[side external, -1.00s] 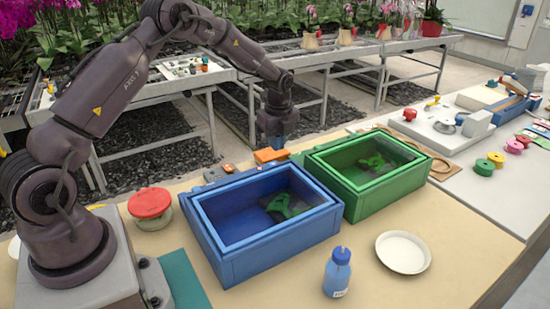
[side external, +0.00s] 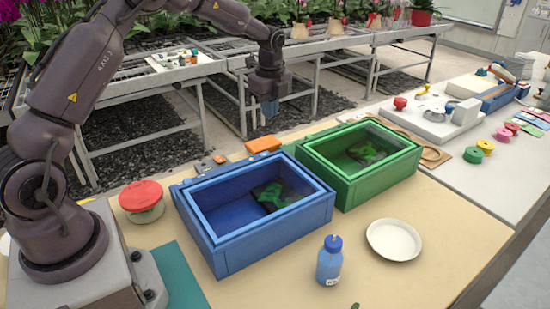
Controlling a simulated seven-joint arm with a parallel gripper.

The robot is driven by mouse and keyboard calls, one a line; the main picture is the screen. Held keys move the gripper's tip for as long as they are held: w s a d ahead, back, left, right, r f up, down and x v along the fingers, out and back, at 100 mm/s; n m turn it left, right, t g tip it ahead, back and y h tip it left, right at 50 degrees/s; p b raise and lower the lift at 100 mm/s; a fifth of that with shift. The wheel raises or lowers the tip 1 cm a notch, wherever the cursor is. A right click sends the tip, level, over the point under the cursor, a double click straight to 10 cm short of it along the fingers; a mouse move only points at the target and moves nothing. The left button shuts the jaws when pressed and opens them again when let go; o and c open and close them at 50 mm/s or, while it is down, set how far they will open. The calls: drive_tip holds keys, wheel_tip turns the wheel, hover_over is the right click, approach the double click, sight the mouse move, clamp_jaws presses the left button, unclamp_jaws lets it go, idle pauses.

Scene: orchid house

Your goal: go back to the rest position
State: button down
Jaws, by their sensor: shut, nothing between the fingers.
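My gripper (side external: 269,106) hangs in the air, pointing down, behind the blue box and above the far edge of the bench. It is shut and empty. The blue open-topped box (side external: 232,262) stands on the bench with a dark and green item (side external: 275,195) inside. The green open-topped box (side external: 372,186) stands beside it on the right, with a similar dark and green item (side external: 366,153) inside. My gripper touches neither box.
A red-lidded jar (side external: 141,198) stands left of the blue box. A blue bottle (side external: 330,262) and a white dish (side external: 394,240) are at the front. An orange block (side external: 263,145) lies behind the boxes. A white fixture (side external: 430,118) stands at the right.

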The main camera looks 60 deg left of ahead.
drive_tip(key=s+d+r+n+t, duration=0.1)
drive_tip(key=s+d+r+n, duration=0.4)
drive_tip(key=s, duration=0.4)
drive_tip(key=s+d+r+n+t, duration=0.2)
drive_tip(key=s+d+r+n, duration=0.3)
drive_tip(key=s, duration=0.4)
drive_tip(key=s+d+r+n+t, duration=0.2)
drive_tip(key=s+d+r+n, duration=0.4)
drive_tip(key=s, duration=0.4)
drive_tip(key=shift+d+h, duration=0.25)
drive_tip(key=shift+h, duration=0.15)
drive_tip(key=shift+s+a+f+n, duration=0.1)
drive_tip(key=shift+n, duration=0.2)
